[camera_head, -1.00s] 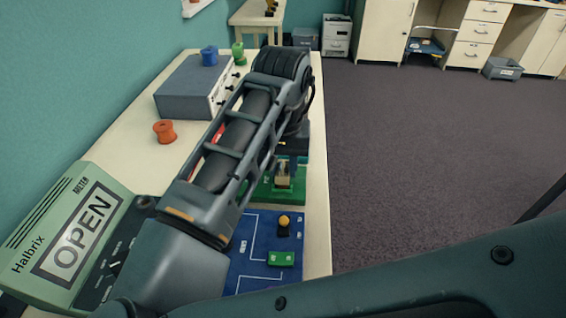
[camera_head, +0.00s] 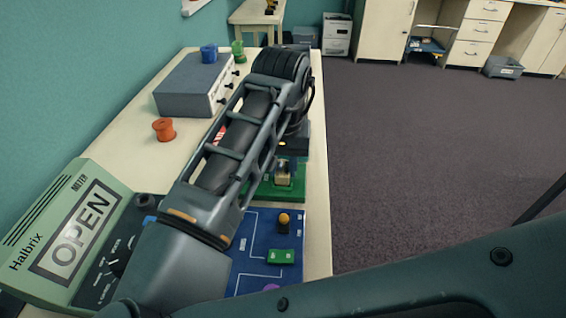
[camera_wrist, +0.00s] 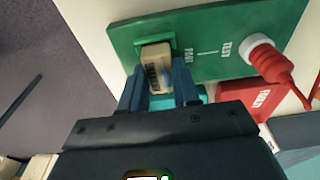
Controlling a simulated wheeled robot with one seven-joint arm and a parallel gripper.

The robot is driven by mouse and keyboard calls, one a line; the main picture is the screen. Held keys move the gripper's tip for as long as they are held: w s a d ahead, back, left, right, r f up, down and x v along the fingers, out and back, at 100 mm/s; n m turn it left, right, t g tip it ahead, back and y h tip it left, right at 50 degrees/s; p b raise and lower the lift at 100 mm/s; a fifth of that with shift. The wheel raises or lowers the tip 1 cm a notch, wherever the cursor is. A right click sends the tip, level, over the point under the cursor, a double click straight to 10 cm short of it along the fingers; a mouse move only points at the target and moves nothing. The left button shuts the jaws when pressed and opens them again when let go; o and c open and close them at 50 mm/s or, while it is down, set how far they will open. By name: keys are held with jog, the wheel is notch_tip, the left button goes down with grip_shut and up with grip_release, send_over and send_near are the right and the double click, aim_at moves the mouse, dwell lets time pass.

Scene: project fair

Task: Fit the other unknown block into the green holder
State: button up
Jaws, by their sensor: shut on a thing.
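A small beige block (camera_wrist: 157,68) with dark print sits between the fingers of my gripper (camera_wrist: 158,88), which is shut on it. It also shows in the head view (camera_head: 283,176), below my gripper. The green holder (camera_wrist: 215,38), a flat plate marked PART and TEST, lies under the block. It also shows in the head view (camera_head: 294,190). The block is at the PART end of the plate. I cannot tell whether its lower end is inside a slot or only over it.
A red probe with a white collar (camera_wrist: 262,52) stands at the TEST end. A red labelled thing (camera_wrist: 248,95) lies nearby. A blue board (camera_head: 262,240) is in front, the OPEN meter (camera_head: 75,235) at left, a grey box (camera_head: 185,88) behind. The table's right edge is close.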

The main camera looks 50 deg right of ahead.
jog(key=shift+f, duration=0.35)
jog(key=o, duration=1.6)
jog(key=shift+r, duration=0.1)
jog(key=shift+r+p, duration=3.35)
jog(key=shift+r, duration=0.65)
jog(key=shift+d, duration=0.1)
